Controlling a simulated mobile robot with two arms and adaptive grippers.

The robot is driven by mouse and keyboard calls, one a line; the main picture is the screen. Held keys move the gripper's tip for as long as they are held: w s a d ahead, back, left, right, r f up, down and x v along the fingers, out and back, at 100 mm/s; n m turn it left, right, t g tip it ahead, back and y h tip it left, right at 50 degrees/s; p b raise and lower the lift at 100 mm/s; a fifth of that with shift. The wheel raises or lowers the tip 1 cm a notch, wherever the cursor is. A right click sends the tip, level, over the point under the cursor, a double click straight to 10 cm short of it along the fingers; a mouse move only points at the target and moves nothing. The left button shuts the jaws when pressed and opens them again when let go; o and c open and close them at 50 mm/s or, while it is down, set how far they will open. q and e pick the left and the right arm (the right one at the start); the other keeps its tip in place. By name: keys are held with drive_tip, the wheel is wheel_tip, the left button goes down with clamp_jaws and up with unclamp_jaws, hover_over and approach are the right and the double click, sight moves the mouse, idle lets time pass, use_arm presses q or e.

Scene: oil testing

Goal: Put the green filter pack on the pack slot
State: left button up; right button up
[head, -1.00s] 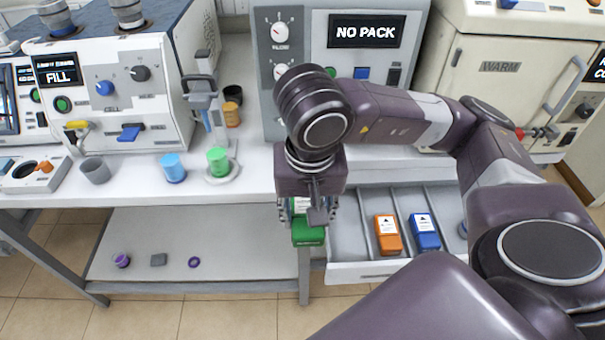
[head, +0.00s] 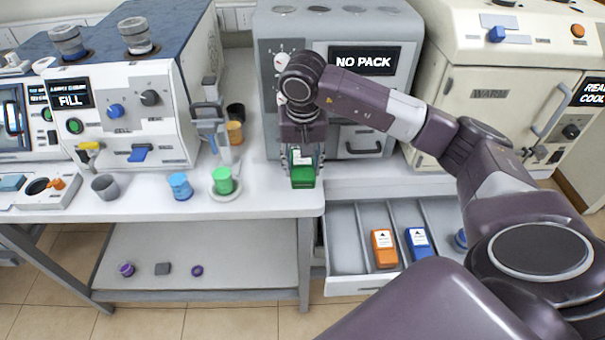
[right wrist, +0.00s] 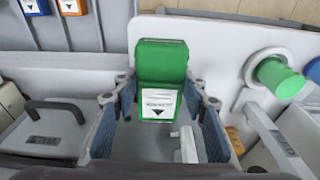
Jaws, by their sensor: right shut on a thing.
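The green filter pack (head: 303,179) hangs upright below my right gripper (head: 304,160), in front of the grey machine with the NO PACK display (head: 362,61). In the right wrist view the pack (right wrist: 161,63) with its white label sits between the two fingertips of the right gripper (right wrist: 163,95), which is shut on it. The pack looks above the bench's front area, apart from the machine. I cannot make out the pack slot; my right arm covers part of the machine's front. My left gripper is not in view.
An open drawer (head: 345,286) below holds an orange pack (head: 384,248) and a blue pack (head: 418,243). The machine's handle (head: 363,148) is right of the gripper.

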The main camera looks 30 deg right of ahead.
drive_tip(key=shift+f, duration=0.7)
wheel_tip(320, 180, down, 3)
drive_tip(key=shift+s+f+p, duration=0.1)
drive_tip(key=shift+p, duration=0.85)
drive_tip(key=shift+f+p, duration=0.15)
drive_tip(key=shift+p, duration=0.15)
drive_tip(key=shift+w+d+f, duration=0.1)
drive_tip(key=shift+w+f, duration=0.1)
drive_tip(key=shift+f+b, duration=0.2)
drive_tip(key=shift+b, duration=0.1)
drive_tip(key=o, duration=1.4)
